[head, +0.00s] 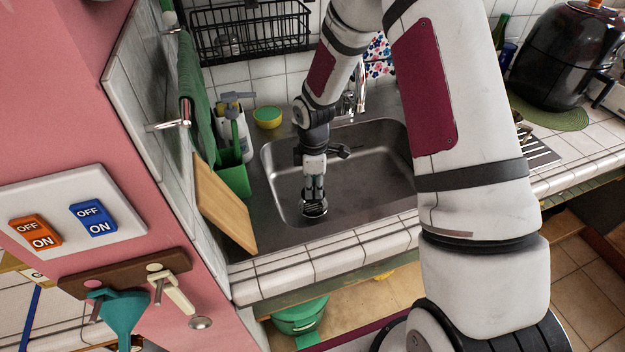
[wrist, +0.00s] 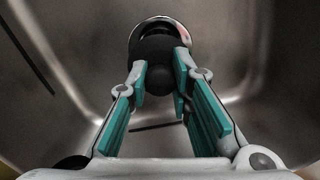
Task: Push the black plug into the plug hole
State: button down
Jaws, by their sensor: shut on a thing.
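The black plug (wrist: 158,80) is between the teal-padded fingertips of my gripper (wrist: 160,72) in the wrist view. Its round knob faces the camera, and its wider dark part lies beyond the fingertips. My gripper (head: 314,190) points down into the sink basin in the head view, low over the plug hole (head: 314,209). In the wrist view, the shiny metal rim of the plug hole (wrist: 160,20) shows around the far side of the plug. The plug hides most of the hole, so I cannot tell whether it is seated or just above it.
The steel sink (head: 375,165) has free floor to the right of my gripper. A wooden board (head: 225,208) leans at its left, near a green holder (head: 234,178) and a yellow-green sponge (head: 267,117). The tap (head: 356,95) stands behind the basin.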

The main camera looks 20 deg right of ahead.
jog(key=shift+f+b, duration=0.9)
jog(key=shift+f, duration=1.3)
jog(key=shift+f, duration=0.25)
jog(key=c, duration=1.4)
grip_release()
jog(key=shift+o, duration=0.2)
notch_tip(320, 180, up, 12)
